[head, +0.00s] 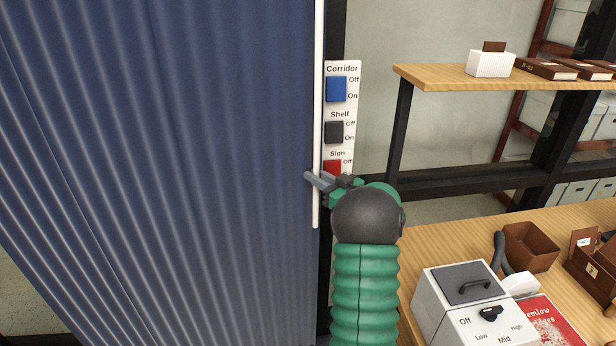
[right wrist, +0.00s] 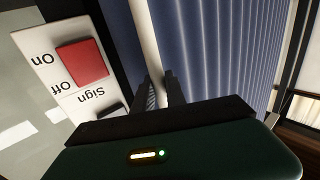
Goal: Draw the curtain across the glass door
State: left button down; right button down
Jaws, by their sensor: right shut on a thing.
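The blue pleated curtain (head: 170,150) covers most of the left half of the head view. A white vertical rod (head: 318,90) runs along its right edge. My right gripper (head: 312,178) is shut on the rod near its lower end. In the right wrist view the rod (right wrist: 147,40) passes down between the two dark fingers (right wrist: 164,88), with the curtain (right wrist: 215,50) to its right. The glass door behind the curtain is mostly hidden. My left gripper is not in view.
A switch panel (head: 341,105) marked Corridor, Shelf and Sign stands close to the right of the rod. A wooden shelf (head: 440,78) and a lower bench (head: 440,245) are at right. A white box with a dial (head: 470,305) is near my right arm.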

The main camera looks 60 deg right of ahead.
jog(key=shift+s+d+f, duration=0.1)
jog(key=shift+s+f, duration=0.05)
jog(key=c, duration=1.7)
grip_release()
jog(key=o, duration=0.3)
jog(key=shift+s+d, duration=0.1)
jog(key=shift+d, duration=0.1)
jog(key=shift+o, duration=0.2)
jog(key=b+v, duration=0.1)
jog(key=v, duration=1.5)
jog(key=shift+s, duration=0.4)
jog(key=shift+a, duration=0.1)
